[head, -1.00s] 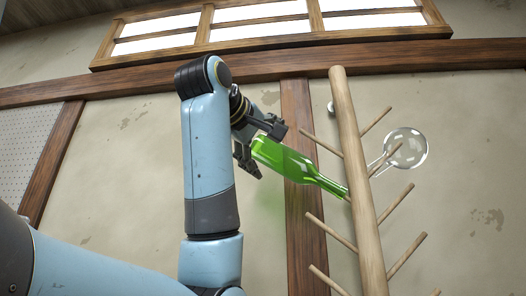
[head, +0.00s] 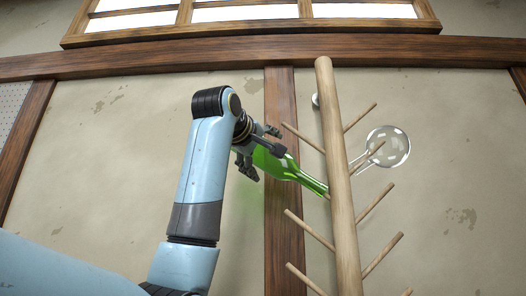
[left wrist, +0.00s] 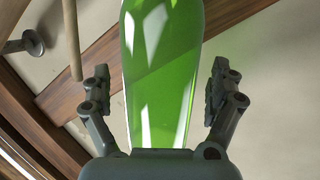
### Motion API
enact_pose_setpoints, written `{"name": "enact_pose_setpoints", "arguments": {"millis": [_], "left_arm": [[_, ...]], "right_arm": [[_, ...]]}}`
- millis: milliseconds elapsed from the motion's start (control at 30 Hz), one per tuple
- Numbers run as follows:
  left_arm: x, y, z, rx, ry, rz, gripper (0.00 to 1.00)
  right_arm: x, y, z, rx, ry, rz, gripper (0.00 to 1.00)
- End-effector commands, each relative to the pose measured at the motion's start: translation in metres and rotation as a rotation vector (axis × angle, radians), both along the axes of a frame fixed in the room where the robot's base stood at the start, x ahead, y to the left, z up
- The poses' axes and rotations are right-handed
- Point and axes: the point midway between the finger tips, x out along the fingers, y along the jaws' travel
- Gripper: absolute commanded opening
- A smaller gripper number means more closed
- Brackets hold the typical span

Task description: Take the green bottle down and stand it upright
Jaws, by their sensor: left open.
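The green bottle (head: 290,169) hangs tilted on the wooden peg rack (head: 341,190), its neck pointing down and right to the post, its base up and left. My left gripper (head: 258,155) is at the base end of the bottle. In the left wrist view the bottle (left wrist: 162,70) lies between the two open fingers (left wrist: 165,95), with a gap on each side. The peg inside the neck is hidden. My right gripper is not in view.
A clear round flask (head: 388,146) hangs on a peg to the right of the post. Several bare pegs stick out below, to both sides. A round metal knob (head: 316,101) is on the wall behind the post; it also shows in the left wrist view (left wrist: 33,42).

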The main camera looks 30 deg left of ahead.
Motion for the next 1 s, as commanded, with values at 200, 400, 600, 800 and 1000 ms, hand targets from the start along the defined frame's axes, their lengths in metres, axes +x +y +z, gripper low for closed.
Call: {"name": "enact_pose_setpoints", "arguments": {"millis": [200, 400, 600, 800, 1000], "left_arm": [[-0.0002, 0.0001, -0.0003, 0.000, 0.000, 0.000, 0.85], [-0.0004, 0.0000, -0.0001, 0.000, 0.000, 0.000, 0.59], [-0.0004, -0.0001, -0.0001, 0.000, 0.000, 0.000, 0.33], [-0.0009, 0.0001, 0.0010, 0.000, -0.001, 0.000, 0.16], [-0.0043, 0.0060, 0.0073, 0.001, -0.003, 0.003, 0.16]], "right_arm": [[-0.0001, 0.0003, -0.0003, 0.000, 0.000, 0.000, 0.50], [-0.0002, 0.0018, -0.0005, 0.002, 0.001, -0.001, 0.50], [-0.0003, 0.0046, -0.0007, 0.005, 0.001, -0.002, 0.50], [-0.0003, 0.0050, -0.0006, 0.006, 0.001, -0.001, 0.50], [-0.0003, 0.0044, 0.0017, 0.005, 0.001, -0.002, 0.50]]}}
